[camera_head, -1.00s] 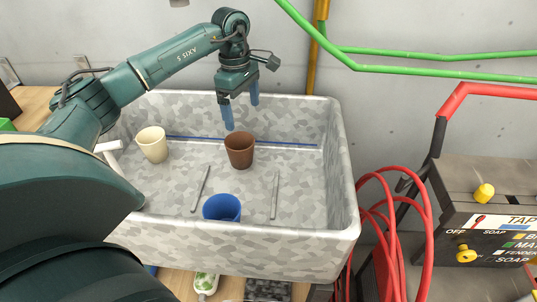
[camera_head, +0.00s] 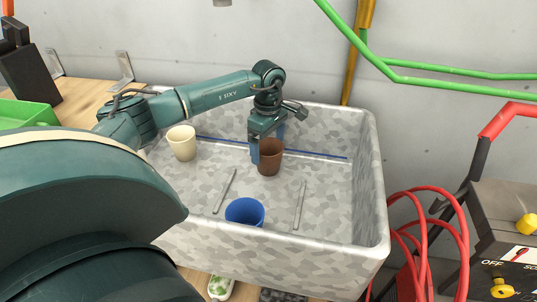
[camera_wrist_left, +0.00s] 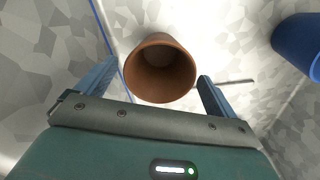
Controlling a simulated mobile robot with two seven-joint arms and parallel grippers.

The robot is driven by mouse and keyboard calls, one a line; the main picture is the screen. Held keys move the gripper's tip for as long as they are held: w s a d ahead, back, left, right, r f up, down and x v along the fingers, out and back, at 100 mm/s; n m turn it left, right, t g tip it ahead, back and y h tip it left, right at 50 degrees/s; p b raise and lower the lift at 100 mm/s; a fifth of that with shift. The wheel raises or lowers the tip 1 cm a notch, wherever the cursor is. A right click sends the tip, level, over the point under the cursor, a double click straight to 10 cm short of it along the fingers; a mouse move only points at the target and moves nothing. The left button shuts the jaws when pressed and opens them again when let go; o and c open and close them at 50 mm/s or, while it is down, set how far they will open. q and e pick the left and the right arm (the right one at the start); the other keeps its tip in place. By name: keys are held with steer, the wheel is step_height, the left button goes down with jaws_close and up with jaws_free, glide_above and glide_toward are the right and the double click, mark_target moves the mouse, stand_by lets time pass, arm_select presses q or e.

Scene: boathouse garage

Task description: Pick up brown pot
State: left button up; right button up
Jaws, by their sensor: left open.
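The brown pot (camera_head: 270,160) stands upright in the grey stone-patterned sink (camera_head: 330,205), near its back wall. In the left wrist view the pot (camera_wrist_left: 160,70) shows its open, empty mouth between the two finger lines. My left gripper (camera_head: 268,142) is open, with its blue fingers lowered at the pot's rim. One finger is in front of the pot's left side and the other is behind it. In the left wrist view the fingers (camera_wrist_left: 152,82) are spread wider than the pot. I cannot tell if either touches it. My right gripper does not show.
A cream pot (camera_head: 182,143) stands at the sink's left, and a blue pot (camera_head: 245,212) at its front. Two thin grey bars (camera_head: 299,206) (camera_head: 225,191) lie on the sink floor. Red hoses (camera_head: 440,235) hang to the right. Green pipes (camera_head: 440,82) run along the wall.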

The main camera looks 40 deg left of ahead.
arm_select(q)
steer(key=shift+f, duration=0.85)
steer(key=shift+r, duration=0.1)
steer(key=c, duration=1.1)
